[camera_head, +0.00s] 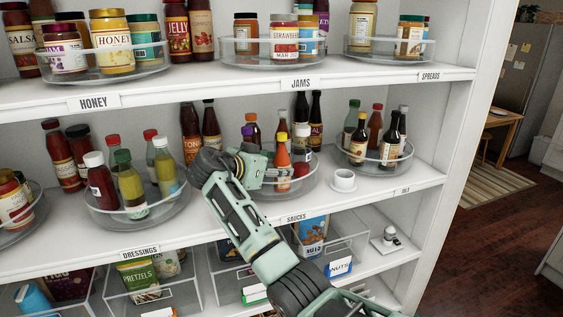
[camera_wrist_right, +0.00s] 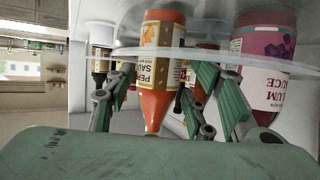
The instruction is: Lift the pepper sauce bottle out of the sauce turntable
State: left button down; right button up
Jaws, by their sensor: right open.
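The pepper sauce bottle (camera_head: 283,158), orange with a yellow cap, stands upright in the clear sauce turntable (camera_head: 296,190) on the middle shelf. My right gripper (camera_head: 256,166) reaches in at the turntable's left side, close to the bottle. The right wrist view is upside down. There the pepper sauce bottle (camera_wrist_right: 160,95) shows between the two spread green fingers of the right gripper (camera_wrist_right: 166,78). The fingers are open, with gaps beside the bottle. My left gripper is not in view.
A plum sauce bottle (camera_wrist_right: 262,65) stands close beside one finger. Other bottles crowd the turntable behind. A white cup (camera_head: 344,181) sits just right of the turntable. The dressings turntable (camera_head: 150,216) is left of my arm, and the jams shelf (camera_head: 300,72) is above.

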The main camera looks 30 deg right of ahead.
jog(key=shift+p+x, duration=0.6)
jog(key=shift+x, duration=0.55)
jog(key=shift+d+f, duration=0.15)
jog(key=shift+d, duration=0.3)
jog(key=shift+w+a, duration=0.1)
jog(key=shift+a, duration=0.05)
jog(key=shift+c, duration=1.2)
jog(key=c, duration=1)
